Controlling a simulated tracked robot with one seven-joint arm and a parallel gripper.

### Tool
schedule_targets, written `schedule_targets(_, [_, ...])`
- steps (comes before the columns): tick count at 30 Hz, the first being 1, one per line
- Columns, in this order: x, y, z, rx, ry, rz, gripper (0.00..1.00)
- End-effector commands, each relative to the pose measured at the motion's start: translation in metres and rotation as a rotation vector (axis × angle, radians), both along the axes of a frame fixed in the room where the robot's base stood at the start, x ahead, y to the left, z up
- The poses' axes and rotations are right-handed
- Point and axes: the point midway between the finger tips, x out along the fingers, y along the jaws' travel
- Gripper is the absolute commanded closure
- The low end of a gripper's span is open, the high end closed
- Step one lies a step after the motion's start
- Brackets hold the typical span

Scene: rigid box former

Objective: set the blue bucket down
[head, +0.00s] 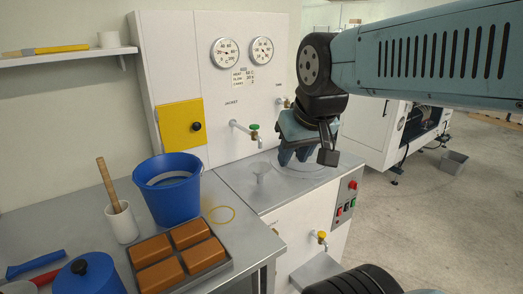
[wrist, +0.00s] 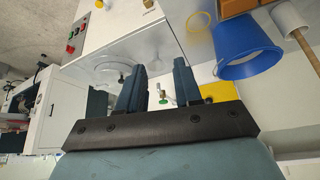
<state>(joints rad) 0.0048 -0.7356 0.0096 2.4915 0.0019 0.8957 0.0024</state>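The blue bucket (head: 172,200) stands upright on the grey bench (head: 236,240), with something pale inside it. It also shows in the wrist view (wrist: 246,48) at the upper right. A thin yellow ring (head: 221,206) lies on the bench just right of the bucket. My gripper (head: 294,160) is above the metal top of the white machine, to the right of the bucket and apart from it. In the wrist view my two fingers (wrist: 158,76) are spread with a clear gap and nothing between them.
A brown block tray (head: 176,258) lies in front of the bucket, and a white cup with a wooden handle (head: 121,222) stands left of it. The white machine (head: 300,222) has taps, a small funnel and gauges. A shelf (head: 70,56) hangs at upper left.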

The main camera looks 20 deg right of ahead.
Motion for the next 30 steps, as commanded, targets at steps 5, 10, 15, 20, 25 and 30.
schedule_targets(5, [-0.006, -0.002, -0.002, 0.003, -0.001, 0.001, 0.66])
schedule_targets(10, [0.002, 0.001, 0.0, -0.035, 0.007, 0.066, 0.66])
schedule_targets(15, [0.031, 0.015, 0.003, -0.201, 0.041, 0.348, 0.66])
schedule_targets(20, [0.069, 0.038, 0.004, -0.405, 0.078, 0.72, 0.66])
schedule_targets(25, [0.108, 0.068, -0.001, -0.609, 0.115, 1.123, 0.66])
schedule_targets(30, [0.144, 0.106, -0.011, -0.801, 0.142, 1.535, 0.66])
